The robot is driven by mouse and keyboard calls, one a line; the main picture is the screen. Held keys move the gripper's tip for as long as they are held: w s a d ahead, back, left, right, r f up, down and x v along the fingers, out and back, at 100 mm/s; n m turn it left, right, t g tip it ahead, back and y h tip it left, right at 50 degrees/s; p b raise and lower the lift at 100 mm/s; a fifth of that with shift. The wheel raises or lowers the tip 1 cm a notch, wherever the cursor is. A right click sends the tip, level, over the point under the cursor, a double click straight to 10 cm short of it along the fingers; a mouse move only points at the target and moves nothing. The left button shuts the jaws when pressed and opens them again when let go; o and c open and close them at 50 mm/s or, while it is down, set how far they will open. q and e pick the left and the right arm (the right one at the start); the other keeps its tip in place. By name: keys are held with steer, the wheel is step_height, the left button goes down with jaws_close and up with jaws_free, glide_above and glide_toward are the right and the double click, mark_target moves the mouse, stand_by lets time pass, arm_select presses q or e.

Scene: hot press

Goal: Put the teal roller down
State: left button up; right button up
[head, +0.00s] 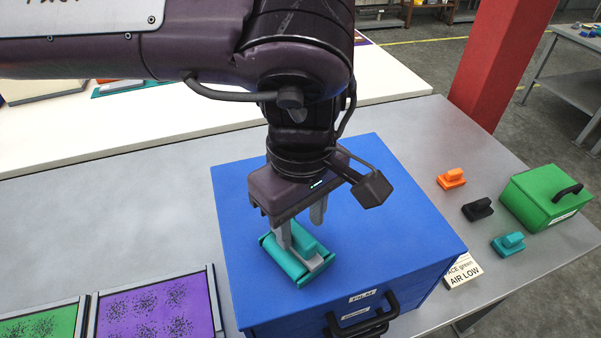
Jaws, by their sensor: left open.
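The teal roller (284,261) rests on top of the blue drawer cabinet (395,215), near its front left part. It has a grey frame and a teal handle. My left gripper (303,222) is just above the roller, pointing down, with its fingers apart. One finger is in front of the roller's handle and the other is behind it. I cannot tell whether the fingers touch the handle. My right gripper is not in view.
Orange (451,179), black (477,209) and teal (508,244) handled blocks stand right of the cabinet, beside a green box (549,197). A label card (462,272) lies by the cabinet. Purple (160,308) and green (42,323) speckled panels lie at left. The cabinet top's right side is clear.

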mark_target(300, 227)
arm_select(q)
step_height(300, 227, up, 10)
steer(key=p, duration=0.1)
steer(key=shift+r, duration=0.25)
steer(key=shift+s, duration=0.1)
